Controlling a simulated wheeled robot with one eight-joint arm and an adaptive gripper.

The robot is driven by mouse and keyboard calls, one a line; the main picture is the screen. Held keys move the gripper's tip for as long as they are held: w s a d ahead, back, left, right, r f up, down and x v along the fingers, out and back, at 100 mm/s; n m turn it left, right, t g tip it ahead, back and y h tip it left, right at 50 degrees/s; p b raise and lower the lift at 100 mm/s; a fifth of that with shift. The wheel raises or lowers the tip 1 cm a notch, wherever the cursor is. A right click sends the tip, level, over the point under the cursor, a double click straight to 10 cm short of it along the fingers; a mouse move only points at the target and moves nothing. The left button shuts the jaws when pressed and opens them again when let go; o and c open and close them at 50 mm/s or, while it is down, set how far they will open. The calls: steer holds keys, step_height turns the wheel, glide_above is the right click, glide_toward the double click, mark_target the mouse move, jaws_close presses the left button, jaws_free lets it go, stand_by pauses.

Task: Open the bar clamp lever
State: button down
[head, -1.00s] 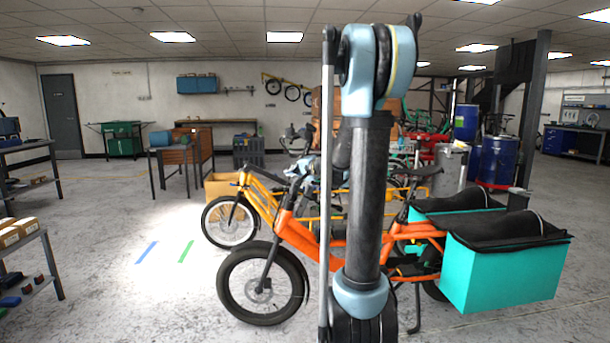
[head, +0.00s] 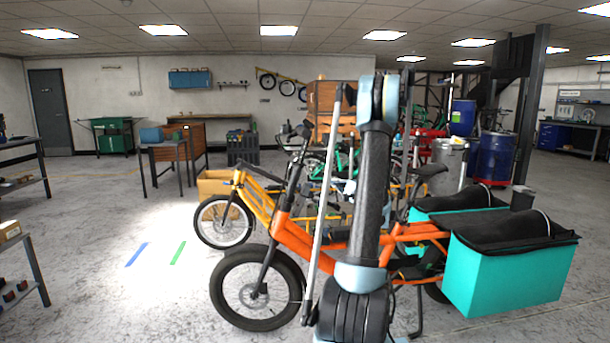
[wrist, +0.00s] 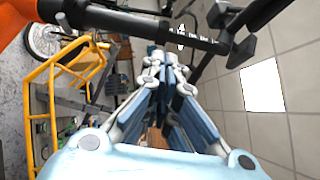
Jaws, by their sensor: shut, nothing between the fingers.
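My gripper (wrist: 166,62) shows in the wrist view with its blue and grey fingers drawn together and nothing visible between them. A black bar (wrist: 140,22) with pale marks crosses the top of that view, just past the fingertips. It looks like part of the orange bike's steering column or handlebar; I cannot tell whether the fingers touch it. I cannot make out the clamp lever for certain in either view. In the head view the orange cargo bike (head: 287,235) stands upright, with my arm in front of its middle. My gripper is mostly hidden there.
A yellow cargo bike (head: 258,198) stands close behind the orange one; its yellow frame (wrist: 50,75) fills the wrist view's left. Turquoise boxes (head: 503,278) are at the orange bike's rear. Open floor lies left of the bikes. A shelf (head: 25,262) stands at far left.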

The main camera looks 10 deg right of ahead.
mark_target(296, 166)
steer(key=w+a+r, duration=0.3)
steer(key=w+a, duration=0.3)
steer(key=a, duration=0.4)
stand_by(0.4)
steer(key=shift+s+d, duration=0.1)
steer(key=shift+s, duration=0.05)
steer(key=shift+t+h, duration=0.3)
